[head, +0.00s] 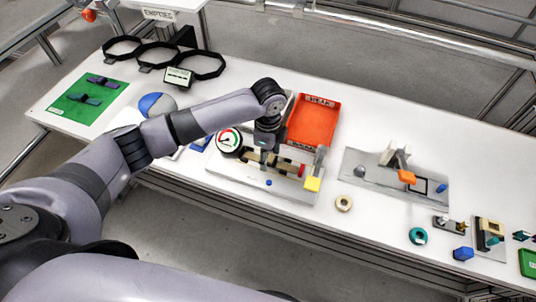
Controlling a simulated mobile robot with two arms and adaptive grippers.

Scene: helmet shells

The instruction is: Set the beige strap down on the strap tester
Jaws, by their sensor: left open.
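The strap tester (225,173) is a pale plate on the table with a round gauge (228,140) at its left and a yellow block (313,184) at its right. A beige strap (284,166) with dark parts lies along the middle of the tester, seemingly on it, with a red part by its right end. My left gripper (264,155) points down right over the strap's left half and is open. The fingers hide part of the strap, and I cannot tell if they touch it. My right gripper is out of view.
A red bin (315,122) stands just behind the tester. A grey fixture plate (365,183) with an orange-handled clamp (405,174) is to the right. A beige ring (344,203) and teal ring (418,236) lie near the front edge. Black rings (157,55) and a green mat (72,110) are at left.

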